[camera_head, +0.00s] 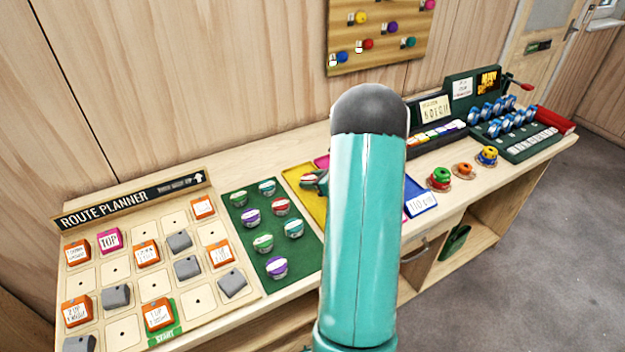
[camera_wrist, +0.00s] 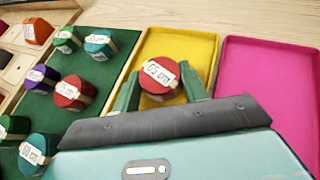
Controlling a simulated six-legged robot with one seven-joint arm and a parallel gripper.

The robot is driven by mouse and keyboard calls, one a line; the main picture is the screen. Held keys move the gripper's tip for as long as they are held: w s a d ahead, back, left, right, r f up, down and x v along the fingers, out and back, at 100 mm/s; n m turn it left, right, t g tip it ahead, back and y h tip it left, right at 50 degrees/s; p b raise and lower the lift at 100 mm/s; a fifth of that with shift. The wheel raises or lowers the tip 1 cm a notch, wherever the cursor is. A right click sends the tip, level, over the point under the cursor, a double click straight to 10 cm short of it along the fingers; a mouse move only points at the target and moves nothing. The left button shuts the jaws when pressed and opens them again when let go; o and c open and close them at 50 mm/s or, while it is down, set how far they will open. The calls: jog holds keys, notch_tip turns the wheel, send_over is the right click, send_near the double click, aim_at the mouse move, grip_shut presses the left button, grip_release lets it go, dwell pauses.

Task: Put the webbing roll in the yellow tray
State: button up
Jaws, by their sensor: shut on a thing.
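A red webbing roll (camera_wrist: 158,80) with a white label, apparently reading 65 cm, sits between the two fingers of my gripper (camera_wrist: 162,90) in the wrist view. My gripper is shut on its sides. Roll and fingers are over the yellow tray (camera_wrist: 198,45), inside its outline in that view. I cannot tell whether the roll touches the tray floor. In the head view my arm hides much of the yellow tray (camera_head: 314,212), and only a bit of my gripper (camera_head: 316,180) shows beside it.
A green mat (camera_head: 243,238) left of the yellow tray holds several other labelled rolls, including another red roll (camera_wrist: 74,92). A pink tray (camera_wrist: 268,75) adjoins on the right and looks empty. A route planner board (camera_head: 133,200) lies farther left. Knobs and a panel stand right.

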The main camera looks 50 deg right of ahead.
jog(key=shift+f, duration=0.15)
jog(key=o, duration=1)
